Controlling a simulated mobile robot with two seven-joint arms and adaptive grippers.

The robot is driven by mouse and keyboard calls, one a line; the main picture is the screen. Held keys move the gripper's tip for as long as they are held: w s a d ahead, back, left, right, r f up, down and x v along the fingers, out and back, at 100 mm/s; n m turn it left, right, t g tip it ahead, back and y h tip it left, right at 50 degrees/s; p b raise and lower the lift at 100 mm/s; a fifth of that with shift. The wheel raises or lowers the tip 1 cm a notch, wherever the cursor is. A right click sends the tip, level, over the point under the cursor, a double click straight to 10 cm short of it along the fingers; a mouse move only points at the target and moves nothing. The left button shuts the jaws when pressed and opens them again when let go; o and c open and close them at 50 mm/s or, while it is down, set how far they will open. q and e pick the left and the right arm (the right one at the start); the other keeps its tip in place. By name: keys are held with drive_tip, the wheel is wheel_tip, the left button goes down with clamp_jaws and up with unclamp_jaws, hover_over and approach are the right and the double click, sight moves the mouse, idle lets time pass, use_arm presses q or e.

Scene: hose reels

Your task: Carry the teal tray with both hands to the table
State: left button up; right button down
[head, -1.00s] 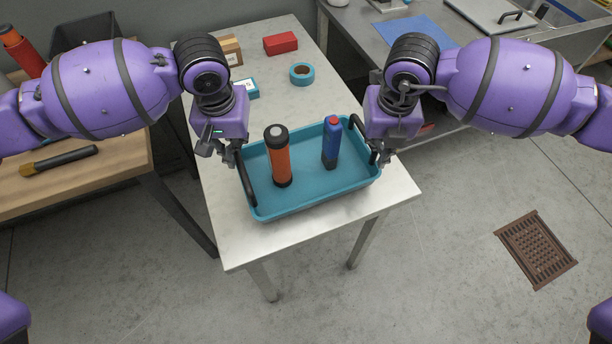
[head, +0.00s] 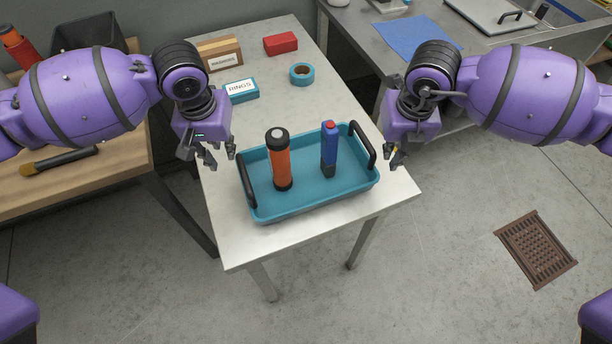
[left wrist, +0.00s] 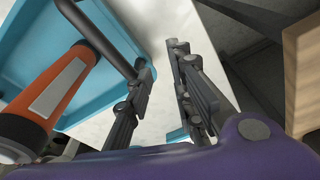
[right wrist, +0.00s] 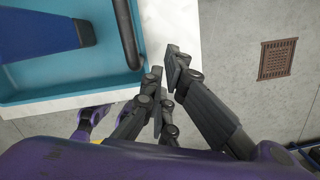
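The teal tray (head: 310,196) rests on the light-topped metal table (head: 245,248), with a black handle at each end. An orange and black cylinder (head: 280,160) and a blue item with a red top (head: 329,150) stand upright in it. My left gripper (head: 221,159) is open and empty, left of the left handle (head: 247,180); in the left wrist view that handle passes close beside one finger. My right gripper (head: 396,160) is open with a narrow gap, empty, right of the right handle (head: 362,145). Both handles are clear of the fingers.
A box labelled RINGS (head: 241,91), a brown box (head: 220,53), a red block (head: 281,43) and a teal tape roll (head: 301,74) lie behind the tray. A wooden bench (head: 90,180) is at left, a steel counter (head: 365,40) at back right. A floor drain (head: 536,248) is at right.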

drive_tip(key=c, duration=2)
unclamp_jaws()
